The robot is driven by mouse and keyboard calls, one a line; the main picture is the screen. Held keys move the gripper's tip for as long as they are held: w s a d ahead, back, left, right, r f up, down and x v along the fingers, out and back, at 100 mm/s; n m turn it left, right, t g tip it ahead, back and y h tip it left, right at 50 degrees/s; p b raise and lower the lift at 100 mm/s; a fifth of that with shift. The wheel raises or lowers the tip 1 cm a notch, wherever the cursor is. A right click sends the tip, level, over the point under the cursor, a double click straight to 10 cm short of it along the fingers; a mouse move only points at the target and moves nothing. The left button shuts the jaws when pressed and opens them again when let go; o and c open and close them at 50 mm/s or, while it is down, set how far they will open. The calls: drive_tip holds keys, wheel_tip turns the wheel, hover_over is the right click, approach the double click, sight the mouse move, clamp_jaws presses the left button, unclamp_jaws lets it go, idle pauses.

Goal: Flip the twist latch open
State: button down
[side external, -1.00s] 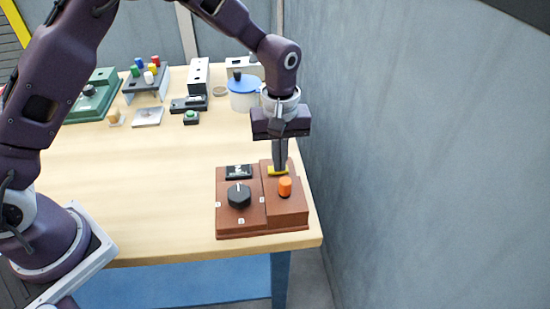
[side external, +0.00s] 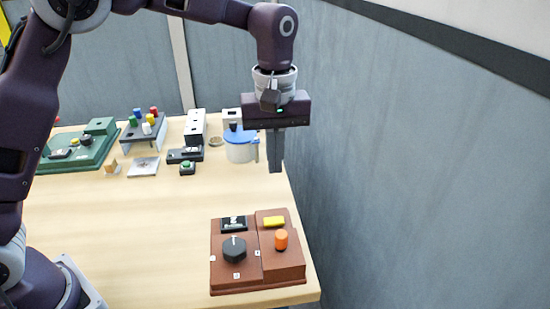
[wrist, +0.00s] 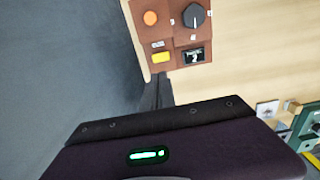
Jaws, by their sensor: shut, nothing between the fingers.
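A brown box (side external: 246,278) stands near the table's front right corner and also shows in the wrist view (wrist: 180,31). I cannot tell for sure which part is the twist latch. My gripper (side external: 275,170) is shut and empty, raised clear above the box and pointing down.
A grey wall (side external: 420,190) runs close along the table's right side. At the back stand a blue-lidded pot (side external: 241,143), a white block (side external: 195,128), a rack with coloured pegs (side external: 144,127) and a green box (side external: 78,151). The middle of the table is clear.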

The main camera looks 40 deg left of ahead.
sight(278, 219)
drive_tip(key=f, duration=1.4)
drive_tip(key=shift+w+d, duration=0.25)
drive_tip(key=shift+w, duration=0.15)
drive_tip(key=shift+f, duration=0.2)
drive_tip(key=shift+a, duration=0.1)
